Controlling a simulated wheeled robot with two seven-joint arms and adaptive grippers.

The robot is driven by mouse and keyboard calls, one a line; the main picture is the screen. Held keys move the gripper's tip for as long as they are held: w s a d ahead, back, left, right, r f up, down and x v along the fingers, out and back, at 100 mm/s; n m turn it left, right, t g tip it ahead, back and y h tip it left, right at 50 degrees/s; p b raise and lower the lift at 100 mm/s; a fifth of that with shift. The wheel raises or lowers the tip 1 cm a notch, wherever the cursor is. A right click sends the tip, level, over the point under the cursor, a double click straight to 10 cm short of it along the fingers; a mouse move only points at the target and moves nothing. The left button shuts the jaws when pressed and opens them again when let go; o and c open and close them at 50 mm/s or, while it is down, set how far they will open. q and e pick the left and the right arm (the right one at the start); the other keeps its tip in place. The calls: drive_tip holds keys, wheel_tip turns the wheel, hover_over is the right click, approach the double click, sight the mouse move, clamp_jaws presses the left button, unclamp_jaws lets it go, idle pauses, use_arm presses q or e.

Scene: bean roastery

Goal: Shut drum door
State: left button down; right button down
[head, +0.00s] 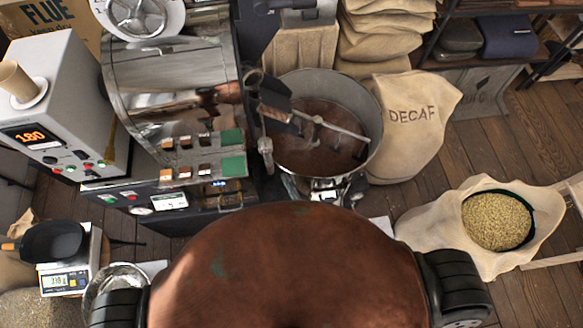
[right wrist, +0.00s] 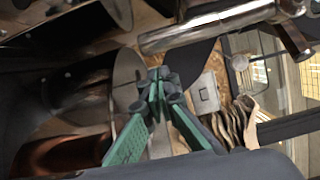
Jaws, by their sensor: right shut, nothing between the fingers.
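The roaster's shiny metal drum housing (head: 165,85) stands left of centre in the head view. At its right end, dark parts overhang the round cooling bin (head: 372,130); I cannot tell for sure which is the drum door or how far it stands open. A small grey handle-like part (head: 265,148) shows at the bin's left rim. My right gripper (right wrist: 160,78) has green fingers, shut and empty, beside a round metal plate (right wrist: 126,85) in the right wrist view. Whether they touch is unclear. I cannot clearly make out this gripper in the head view. My left gripper is not in view.
The bin holds brown contents and a stirring bar (head: 335,126). An open sack of pale beans (head: 430,228) stands right. A white machine (head: 70,95) and a scale (head: 65,280) are left. A metal cylinder (right wrist: 205,28) crosses above the fingers.

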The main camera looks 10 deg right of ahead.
drive_tip(key=v, duration=1)
drive_tip(key=shift+s+d+b, duration=0.25)
drive_tip(key=shift+d+b, duration=0.2)
drive_tip(key=s+d+f+n+g+h, duration=0.1)
drive_tip(key=s+d+f+n+g, duration=0.25)
drive_tip(key=f, duration=0.65)
drive_tip(key=s+d+f+n+g+h, duration=0.1)
drive_tip(key=s+d+f+n+g, duration=0.3)
drive_tip(key=f, duration=0.6)
drive_tip(key=d+f+n+g+h, duration=0.1)
drive_tip(key=d+f+n, duration=0.1)
drive_tip(key=d+f, duration=0.6)
drive_tip(key=s+d+f+n+g+h, duration=0.1)
drive_tip(key=s+d+f+n+g, duration=0.2)
drive_tip(key=s+f, duration=0.5)
drive_tip(key=s+d+f+n+g+h, duration=0.2)
drive_tip(key=s+d+f, duration=0.5)
drive_tip(key=s, duration=0.8)
wheel_tip(320, 180, down, 2)
drive_tip(key=n+g, duration=0.1)
drive_tip(key=g, duration=0.1)
drive_tip(key=shift+d+g+b, duration=0.35)
drive_tip(key=shift+d+b, duration=0.05)
drive_tip(key=shift+f+n, duration=0.1)
drive_tip(key=shift+n, duration=0.15)
